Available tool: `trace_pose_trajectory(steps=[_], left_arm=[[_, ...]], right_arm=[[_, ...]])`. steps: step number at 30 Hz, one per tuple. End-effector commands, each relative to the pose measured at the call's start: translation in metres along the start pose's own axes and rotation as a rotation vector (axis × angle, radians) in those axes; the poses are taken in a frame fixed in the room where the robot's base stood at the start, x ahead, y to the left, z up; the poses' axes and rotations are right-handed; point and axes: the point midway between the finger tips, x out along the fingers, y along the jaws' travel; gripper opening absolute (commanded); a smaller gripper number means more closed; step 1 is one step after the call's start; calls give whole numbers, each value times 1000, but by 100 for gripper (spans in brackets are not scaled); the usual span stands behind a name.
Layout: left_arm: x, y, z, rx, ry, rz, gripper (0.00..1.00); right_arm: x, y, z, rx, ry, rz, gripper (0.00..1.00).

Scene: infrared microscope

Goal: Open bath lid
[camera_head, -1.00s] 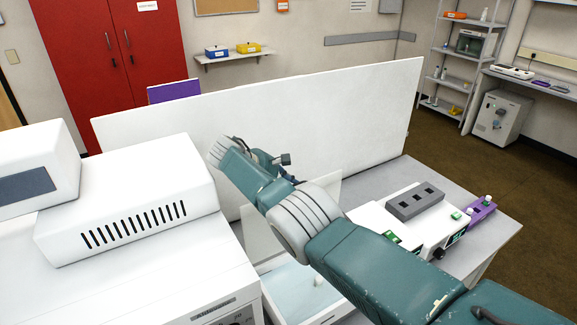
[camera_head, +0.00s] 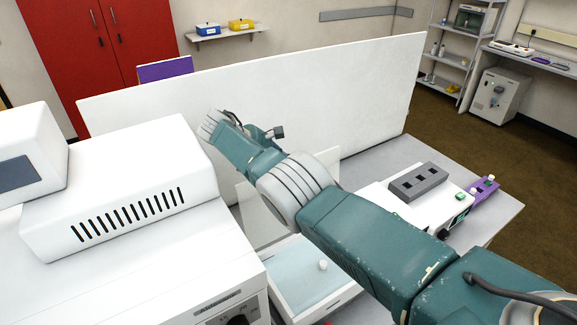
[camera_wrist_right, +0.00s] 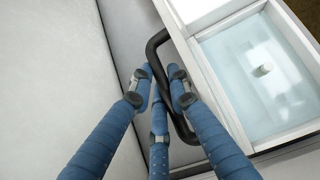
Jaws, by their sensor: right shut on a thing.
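The bath (camera_head: 340,297) is a white box with pale blue water in its open basin, at the lower middle of the head view. It shows at the right of the right wrist view (camera_wrist_right: 213,80). The bath lid (camera_head: 262,215) is a pale panel raised steeply at the bath's far left side, partly hidden by my right arm. My right gripper (camera_wrist_right: 161,78) has its blue fingers closed around the black lid handle (camera_wrist_right: 154,46). In the head view my right arm hides the grip. My left gripper is not in view.
A white instrument with a slotted housing (camera_head: 120,190) stands close on the left. A tall white partition (camera_head: 300,110) is behind the arm. A white device with a grey block (camera_head: 418,182) and a purple rack (camera_head: 484,190) stand on the right.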

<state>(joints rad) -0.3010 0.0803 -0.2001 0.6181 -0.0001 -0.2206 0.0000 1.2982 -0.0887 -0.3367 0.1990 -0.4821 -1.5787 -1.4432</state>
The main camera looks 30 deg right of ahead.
Motion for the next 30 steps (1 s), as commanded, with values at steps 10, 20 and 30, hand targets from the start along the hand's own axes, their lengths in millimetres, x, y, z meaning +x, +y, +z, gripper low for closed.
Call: trace_pose_trajectory(steps=[10, 20, 30], left_arm=[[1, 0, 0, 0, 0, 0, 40], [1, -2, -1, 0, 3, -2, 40], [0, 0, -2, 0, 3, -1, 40]], right_arm=[[1, 6, -5, 6, -1, 26, 26], [-6, 6, -7, 5, 6, 26, 26], [-62, 3, -1, 7, -1, 30, 26]])
